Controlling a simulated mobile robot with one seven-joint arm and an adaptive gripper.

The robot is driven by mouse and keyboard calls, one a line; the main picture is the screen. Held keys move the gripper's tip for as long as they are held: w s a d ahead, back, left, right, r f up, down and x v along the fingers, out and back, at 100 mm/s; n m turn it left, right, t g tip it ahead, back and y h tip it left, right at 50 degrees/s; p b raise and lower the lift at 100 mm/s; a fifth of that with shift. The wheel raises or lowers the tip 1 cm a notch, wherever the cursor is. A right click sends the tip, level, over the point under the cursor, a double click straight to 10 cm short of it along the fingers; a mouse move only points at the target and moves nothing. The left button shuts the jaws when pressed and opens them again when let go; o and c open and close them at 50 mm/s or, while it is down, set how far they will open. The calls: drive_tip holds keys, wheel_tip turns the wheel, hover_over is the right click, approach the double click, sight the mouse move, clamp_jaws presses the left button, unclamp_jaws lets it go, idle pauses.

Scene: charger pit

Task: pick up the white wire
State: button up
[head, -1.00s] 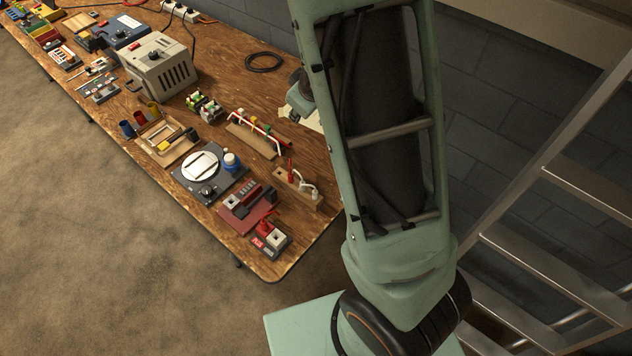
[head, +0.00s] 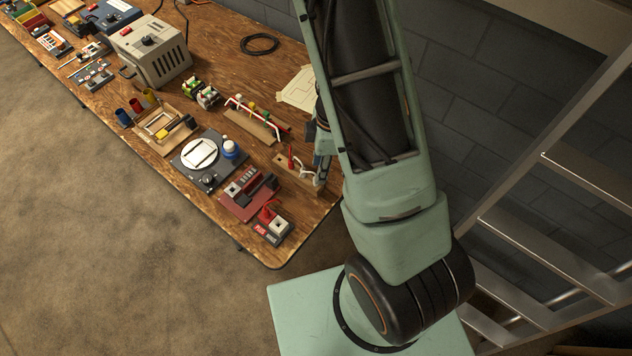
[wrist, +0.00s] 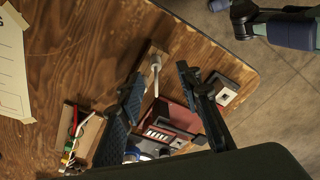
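A white wire (head: 303,168) is on a small wooden block (head: 284,169) near the table's right edge, beside a red plug-like piece (head: 291,160). In the wrist view the white wire (wrist: 156,82) runs down from a white end piece over the wooden block. My gripper (wrist: 159,78) is open, its two dark fingers on either side of the wire in that picture, with nothing seen held. I cannot tell how high it is above the wire. In the head view my arm partly hides the gripper (head: 320,170), beside the block's right end.
A red device (head: 248,197), a dark board with a white dial (head: 205,172) and a wooden strip with red and white tubes (head: 252,126) are close by. A paper sheet (head: 298,88) lies behind. The table's right edge is near; a metal ladder (head: 560,210) stands right.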

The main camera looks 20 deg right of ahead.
drive_tip(key=f, duration=0.2)
drive_tip(key=f+b, duration=0.1)
drive_tip(key=f, duration=0.1)
drive_tip(key=f+b, duration=0.1)
drive_tip(key=f, duration=0.1)
drive_tip(key=shift+w+a+f, duration=0.35)
drive_tip(key=shift+w, duration=0.05)
drive_tip(key=shift+c, duration=0.5)
clamp_jaws()
